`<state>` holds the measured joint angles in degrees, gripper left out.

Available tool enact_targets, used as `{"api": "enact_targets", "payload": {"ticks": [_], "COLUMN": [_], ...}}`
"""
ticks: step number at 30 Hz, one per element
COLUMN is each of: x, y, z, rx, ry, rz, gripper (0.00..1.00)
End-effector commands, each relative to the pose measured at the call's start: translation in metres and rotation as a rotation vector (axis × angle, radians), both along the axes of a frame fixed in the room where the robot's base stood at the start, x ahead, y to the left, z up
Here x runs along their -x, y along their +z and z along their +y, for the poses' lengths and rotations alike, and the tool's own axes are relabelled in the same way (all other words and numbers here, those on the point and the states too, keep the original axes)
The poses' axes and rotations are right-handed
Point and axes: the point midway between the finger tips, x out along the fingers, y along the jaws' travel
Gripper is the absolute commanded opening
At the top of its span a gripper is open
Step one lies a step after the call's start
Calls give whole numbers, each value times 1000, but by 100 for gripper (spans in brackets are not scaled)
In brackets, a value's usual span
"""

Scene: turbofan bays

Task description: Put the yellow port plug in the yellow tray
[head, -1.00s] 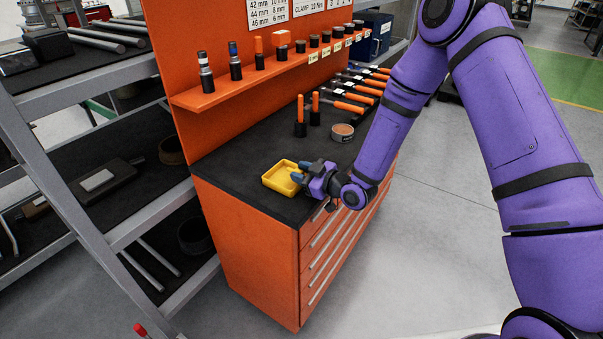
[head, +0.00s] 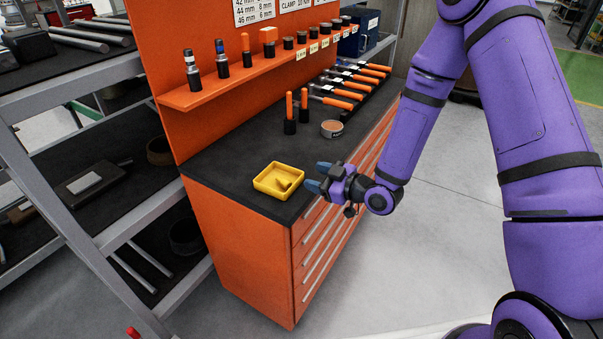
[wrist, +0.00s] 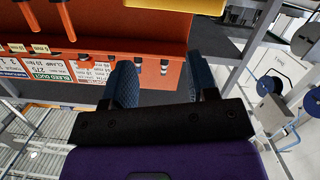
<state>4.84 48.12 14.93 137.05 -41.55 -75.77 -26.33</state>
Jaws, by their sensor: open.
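The yellow tray (head: 258,183) sits on the dark top of the orange cabinet, near its front corner. A small yellow shape (head: 285,184) shows inside the tray; it looks like the yellow port plug, but it is too small to be sure. My gripper (head: 316,177) is just right of the tray, apart from it, with its blue fingers toward it. In the wrist view, my gripper (wrist: 160,85) has its fingers spread with nothing between them. A yellow edge, seemingly the tray (wrist: 175,4), shows at the top there.
Two orange-handled tools (head: 290,112) and a round tin (head: 332,129) stand farther back on the cabinet top (head: 225,155). Orange-handled tools (head: 345,92) lie behind them. An orange shelf (head: 205,97) holds several small items. A grey rack (head: 70,215) stands at left.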

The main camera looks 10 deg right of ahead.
Motion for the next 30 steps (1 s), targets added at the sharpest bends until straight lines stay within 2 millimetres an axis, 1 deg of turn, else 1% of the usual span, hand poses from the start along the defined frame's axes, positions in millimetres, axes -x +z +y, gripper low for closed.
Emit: {"api": "enact_targets", "payload": {"ticks": [1, 3, 9, 16, 19, 23, 26, 30], "x": [5, 11, 20, 20, 16, 7, 0, -6], "y": [2, 4, 7, 8, 14, 31, 51, 81], "z": [-7, -14, -24, -26, -29, -39, -52, -75], "rx": [-1, 0, -2, 2, 35, 130, 221, 330], "ry": [-3, -2, -2, -1, -9, -41, -89, -178], "rz": [0, -1, -3, -4, 2, 28, 63, 121], "gripper": [53, 53, 53, 53, 53, 53, 53, 53]}}
